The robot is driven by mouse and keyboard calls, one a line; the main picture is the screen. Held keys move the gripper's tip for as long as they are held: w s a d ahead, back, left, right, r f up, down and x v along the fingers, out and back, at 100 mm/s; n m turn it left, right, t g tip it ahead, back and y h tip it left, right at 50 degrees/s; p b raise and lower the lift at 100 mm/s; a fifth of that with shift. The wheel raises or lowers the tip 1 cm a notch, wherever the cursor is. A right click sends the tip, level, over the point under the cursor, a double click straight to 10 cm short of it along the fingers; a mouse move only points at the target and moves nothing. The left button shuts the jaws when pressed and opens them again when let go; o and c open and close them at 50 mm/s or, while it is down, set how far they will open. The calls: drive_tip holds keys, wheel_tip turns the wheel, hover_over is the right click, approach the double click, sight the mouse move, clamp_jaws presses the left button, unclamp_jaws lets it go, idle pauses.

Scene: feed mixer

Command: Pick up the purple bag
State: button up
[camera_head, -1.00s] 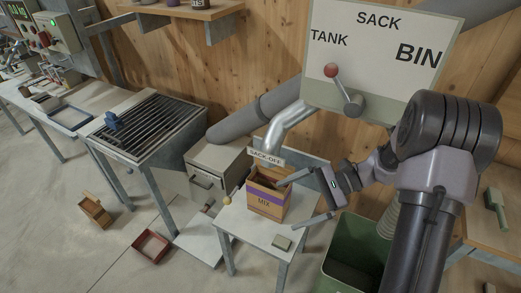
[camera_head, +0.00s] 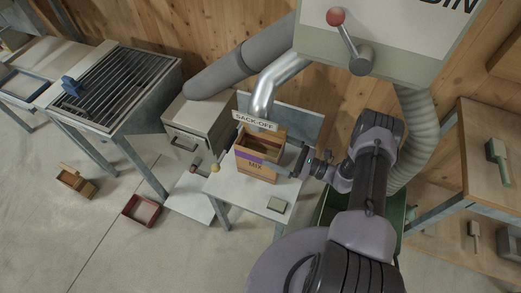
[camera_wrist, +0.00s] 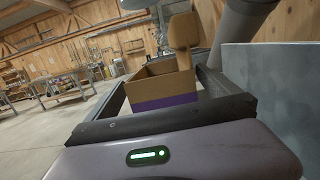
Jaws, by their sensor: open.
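The purple bag (camera_head: 256,165) is an open-topped brown box-like bag with a purple band and the word MIX. It stands upright on a small white table under the SACK-OFF sign and the silver spout. My gripper (camera_head: 286,163) is at its right side, with the fingers level with the bag. In the wrist view the bag (camera_wrist: 160,88) lies straight ahead between the two spread fingers of my gripper (camera_wrist: 165,95). The jaws are open. Whether a finger touches the bag cannot be told.
The silver spout (camera_head: 268,90) hangs just above the bag. A small greenish block (camera_head: 277,204) lies on the white table (camera_head: 240,196). A grey drawer cabinet (camera_head: 199,125) stands to the left. A green bin (camera_head: 330,210) is below my arm. A red tray (camera_head: 142,210) lies on the floor.

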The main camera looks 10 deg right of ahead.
sight(264, 143)
drive_tip(key=b+x, duration=0.1)
drive_tip(key=x, duration=0.4)
drive_tip(key=c, duration=2.1)
